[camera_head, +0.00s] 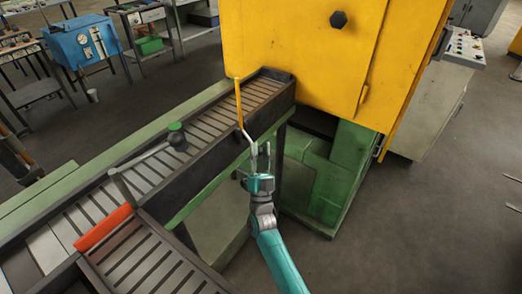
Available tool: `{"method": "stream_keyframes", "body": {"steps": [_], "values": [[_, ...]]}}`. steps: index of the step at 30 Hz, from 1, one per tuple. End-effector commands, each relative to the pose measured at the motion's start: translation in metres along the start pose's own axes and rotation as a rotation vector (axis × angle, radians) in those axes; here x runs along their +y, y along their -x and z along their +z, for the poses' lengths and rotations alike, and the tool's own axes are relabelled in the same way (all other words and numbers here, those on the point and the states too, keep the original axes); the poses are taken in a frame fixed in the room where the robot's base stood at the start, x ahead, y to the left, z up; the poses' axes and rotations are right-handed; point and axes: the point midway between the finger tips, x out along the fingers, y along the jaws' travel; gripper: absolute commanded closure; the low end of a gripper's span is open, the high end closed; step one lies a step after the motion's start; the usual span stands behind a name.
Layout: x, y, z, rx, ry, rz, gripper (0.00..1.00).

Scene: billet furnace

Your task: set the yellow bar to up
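The yellow bar (238,102) is a thin rod at the far end of the conveyor, beside its near side wall. It stands close to upright, and its lower end continues as a thin pale rod running down toward my gripper. My gripper (261,150) is just right of and below the bar, outside the conveyor wall, with its fingers pointing up. The two fingers look apart with a gap between them, and nothing shows between them. Whether the gripper touches the pale rod I cannot tell.
The slatted conveyor (150,172) runs from lower left to the yellow furnace housing (300,45). A green base (330,172) stands right of my gripper. Open floor (430,230) lies at right.

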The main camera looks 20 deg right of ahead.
Motion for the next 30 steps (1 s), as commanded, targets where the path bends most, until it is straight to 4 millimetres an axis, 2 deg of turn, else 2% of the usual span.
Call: {"method": "stream_keyframes", "body": {"steps": [1,2,3,15,19,23,30], "values": [[-0.001,0.006,0.011,-0.035,0.003,0.0,0.54],[-0.001,0.006,0.011,-0.035,0.003,0.0,0.46],[-0.001,0.006,0.011,-0.036,0.003,-0.001,0.43],[0.0,0.005,0.008,-0.027,0.003,0.0,0.43],[0.0,0.011,0.008,-0.027,0.003,0.001,0.43],[0.0,0.03,0.008,-0.029,0.003,0.001,0.43],[0.0,0.078,0.008,-0.032,0.003,0.0,0.43]]}}
